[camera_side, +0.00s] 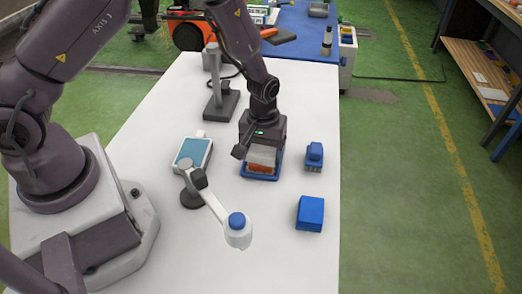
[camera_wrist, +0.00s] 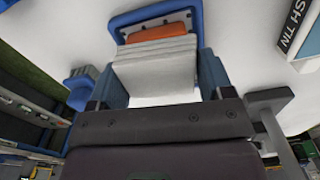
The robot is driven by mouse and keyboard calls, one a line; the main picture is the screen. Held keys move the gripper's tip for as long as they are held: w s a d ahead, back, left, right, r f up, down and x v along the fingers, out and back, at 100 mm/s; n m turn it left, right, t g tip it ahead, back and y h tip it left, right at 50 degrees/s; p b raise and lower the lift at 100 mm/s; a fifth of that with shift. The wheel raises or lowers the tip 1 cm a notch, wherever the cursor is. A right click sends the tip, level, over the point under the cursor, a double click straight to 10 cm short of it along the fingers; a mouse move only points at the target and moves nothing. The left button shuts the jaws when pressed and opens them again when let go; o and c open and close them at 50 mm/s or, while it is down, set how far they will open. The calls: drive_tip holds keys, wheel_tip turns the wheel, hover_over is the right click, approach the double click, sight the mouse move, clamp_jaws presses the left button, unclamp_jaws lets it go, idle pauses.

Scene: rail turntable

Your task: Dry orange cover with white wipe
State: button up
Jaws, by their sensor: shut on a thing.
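My gripper (camera_side: 262,146) points down over the middle of the white table and is shut on a folded white wipe (camera_side: 261,156). In the wrist view the wipe (camera_wrist: 155,62) shows as a layered white block between my fingers (camera_wrist: 160,82). The orange cover (camera_side: 259,168) is just below the wipe, and its strip also shows past the wipe in the wrist view (camera_wrist: 158,32). It lies inside a blue-rimmed tray (camera_side: 258,178). The wipe hides much of the cover. I cannot tell whether wipe and cover touch.
A blue box (camera_side: 310,213) and a blue brush-like block (camera_side: 314,156) stand to the right. To the left are a teal-topped pad (camera_side: 193,152) and a jointed white lamp-like arm (camera_side: 210,198). A dark stand (camera_side: 220,103) is behind.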

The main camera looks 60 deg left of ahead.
drive_tip(key=shift+w+a, duration=2.2)
drive_tip(key=shift+s+d, duration=3.05)
drive_tip(key=shift+s, duration=0.05)
drive_tip(key=shift+r, duration=4.05)
